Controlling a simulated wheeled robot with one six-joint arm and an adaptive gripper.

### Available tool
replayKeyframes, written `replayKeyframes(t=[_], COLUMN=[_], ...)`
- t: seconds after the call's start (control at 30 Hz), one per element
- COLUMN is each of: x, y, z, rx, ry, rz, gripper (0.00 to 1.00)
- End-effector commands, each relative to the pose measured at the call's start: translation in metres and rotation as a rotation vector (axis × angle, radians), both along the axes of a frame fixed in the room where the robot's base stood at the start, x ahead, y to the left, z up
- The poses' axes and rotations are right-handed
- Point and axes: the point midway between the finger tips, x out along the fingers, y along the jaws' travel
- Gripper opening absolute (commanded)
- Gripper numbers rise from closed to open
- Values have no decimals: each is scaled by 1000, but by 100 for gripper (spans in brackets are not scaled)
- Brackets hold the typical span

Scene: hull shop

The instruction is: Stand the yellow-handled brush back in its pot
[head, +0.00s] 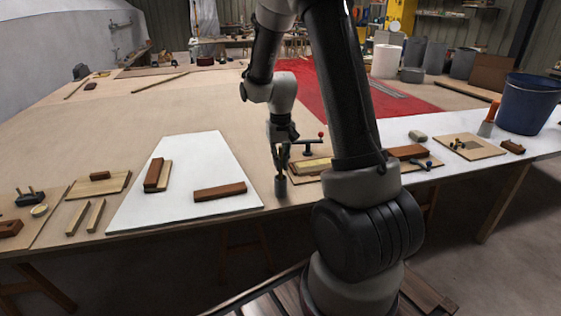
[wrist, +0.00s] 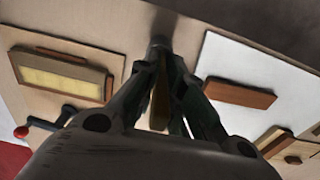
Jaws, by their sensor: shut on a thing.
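The pot (head: 281,187) is a small dark grey cylinder near the front edge of the table, right of the white board. My gripper (head: 281,158) is directly above it, pointing down. In the wrist view the yellow handle of the brush (wrist: 160,106) lies between the fingers of my gripper (wrist: 168,80), which is shut on it. The grey pot (wrist: 160,42) shows just past the fingertips in that view. The brush's lower end is hidden, and I cannot tell whether it is inside the pot.
A white board (head: 181,205) with brown blocks lies to the left. A wooden block with a pale yellow top (head: 312,165) and a red-knobbed clamp (head: 308,146) are close right. A blue bucket (head: 528,103) stands far right. The table behind is mostly clear.

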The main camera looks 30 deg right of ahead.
Motion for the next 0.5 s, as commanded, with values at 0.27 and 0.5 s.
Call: replayKeyframes(t=[0.27,0.5], x=[0,0], y=[0,0], z=[-3,-3], rx=[0,0], ry=[0,1], rz=[0,0], gripper=[19,31])
